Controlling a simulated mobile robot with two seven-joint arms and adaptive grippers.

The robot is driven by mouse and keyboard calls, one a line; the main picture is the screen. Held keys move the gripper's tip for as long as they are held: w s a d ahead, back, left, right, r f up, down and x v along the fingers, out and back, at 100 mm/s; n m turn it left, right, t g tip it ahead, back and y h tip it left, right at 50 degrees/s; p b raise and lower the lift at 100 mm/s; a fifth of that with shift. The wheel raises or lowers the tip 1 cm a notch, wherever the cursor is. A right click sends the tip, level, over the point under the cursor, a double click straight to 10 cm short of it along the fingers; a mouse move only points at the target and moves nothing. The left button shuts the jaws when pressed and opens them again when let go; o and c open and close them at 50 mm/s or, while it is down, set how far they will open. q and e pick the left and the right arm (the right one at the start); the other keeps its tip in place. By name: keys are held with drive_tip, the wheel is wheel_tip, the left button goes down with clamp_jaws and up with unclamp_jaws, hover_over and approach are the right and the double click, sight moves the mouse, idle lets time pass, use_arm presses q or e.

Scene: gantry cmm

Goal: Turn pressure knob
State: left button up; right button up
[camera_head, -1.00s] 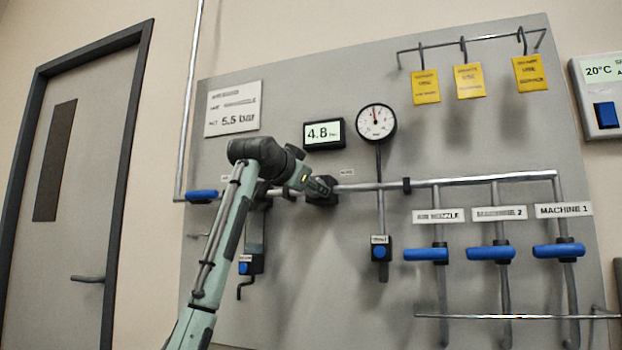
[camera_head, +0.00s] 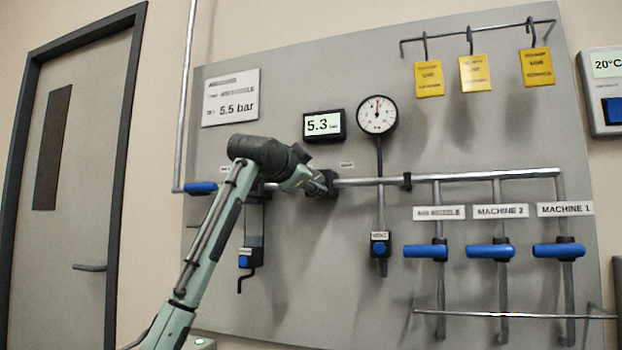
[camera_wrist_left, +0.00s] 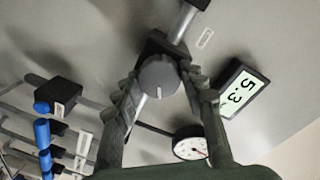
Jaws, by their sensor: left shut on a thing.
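The pressure knob (camera_wrist_left: 158,76) is a round grey knob with a pale mark line, on a dark regulator block on the pipe. In the left wrist view it sits between the two fingers of my left gripper (camera_wrist_left: 160,84), which is shut on it. In the head view my left gripper (camera_head: 318,184) reaches the regulator (camera_head: 328,184) and hides the knob. The digital display (camera_head: 323,125) reads 5.3; it also shows in the left wrist view (camera_wrist_left: 241,90). A sign (camera_head: 230,98) reads 5.5 bar. My right gripper is not in view.
A round dial gauge (camera_head: 377,115) stands above the pipe. Blue valve handles (camera_head: 490,252) are at the lower right, and another blue handle (camera_head: 200,188) is at the left. Yellow tags (camera_head: 476,73) hang from a top rail. A door (camera_head: 72,170) is at the far left.

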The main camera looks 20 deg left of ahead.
use_arm(q)
drive_tip(key=o, duration=1.1)
drive_tip(key=shift+o, duration=0.2)
drive_tip(key=shift+s, duration=0.1)
drive_tip(key=s, duration=1.1)
drive_tip(key=shift+s+a+r, duration=0.25)
drive_tip(key=shift+s+a, duration=0.1)
drive_tip(key=shift+s, duration=0.05)
drive_tip(key=shift+f, duration=0.1)
